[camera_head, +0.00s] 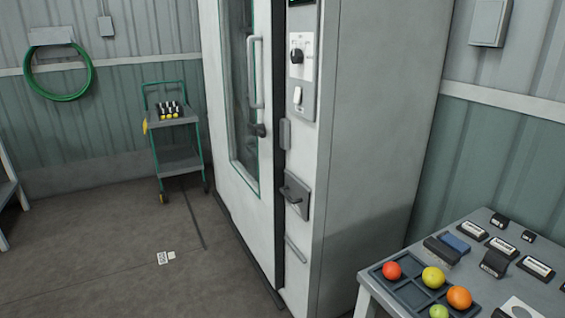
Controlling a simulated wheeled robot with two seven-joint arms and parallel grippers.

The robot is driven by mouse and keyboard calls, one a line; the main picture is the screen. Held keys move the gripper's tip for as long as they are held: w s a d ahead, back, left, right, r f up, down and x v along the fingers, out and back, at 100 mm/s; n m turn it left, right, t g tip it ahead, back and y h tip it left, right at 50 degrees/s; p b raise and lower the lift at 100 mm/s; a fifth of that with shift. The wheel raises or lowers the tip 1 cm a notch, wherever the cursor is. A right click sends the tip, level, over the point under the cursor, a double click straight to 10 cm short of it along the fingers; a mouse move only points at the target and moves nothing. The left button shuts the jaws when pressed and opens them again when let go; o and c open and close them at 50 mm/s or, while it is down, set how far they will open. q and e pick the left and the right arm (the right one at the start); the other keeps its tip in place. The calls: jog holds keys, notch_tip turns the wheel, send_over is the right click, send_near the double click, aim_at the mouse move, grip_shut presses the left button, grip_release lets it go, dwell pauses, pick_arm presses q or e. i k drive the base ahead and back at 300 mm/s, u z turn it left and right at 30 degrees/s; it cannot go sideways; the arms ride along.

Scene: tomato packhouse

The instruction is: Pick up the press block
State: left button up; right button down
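I cannot tell for sure which thing is the press block. On the grey table (376,285) at the lower right lies a dark flat block (441,251), beside a blue piece (455,243). A dark angled piece (494,264) sits to its right, among several black pieces with white labels, one of them (537,268) near the right edge. Neither of my grippers is in view.
A dark compartment tray (411,297) on the table holds red, yellow, orange and green tomatoes. A tall white cabinet (375,120) with a closed door stands mid-view. A green-framed cart (180,160) stands behind left. The floor at left is mostly clear.

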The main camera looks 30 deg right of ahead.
aim_at(496, 265)
jog(key=i, duration=2.4)
jog(key=z, duration=4.75)
jog(key=i, duration=0.45)
jog(key=u, duration=0.05)
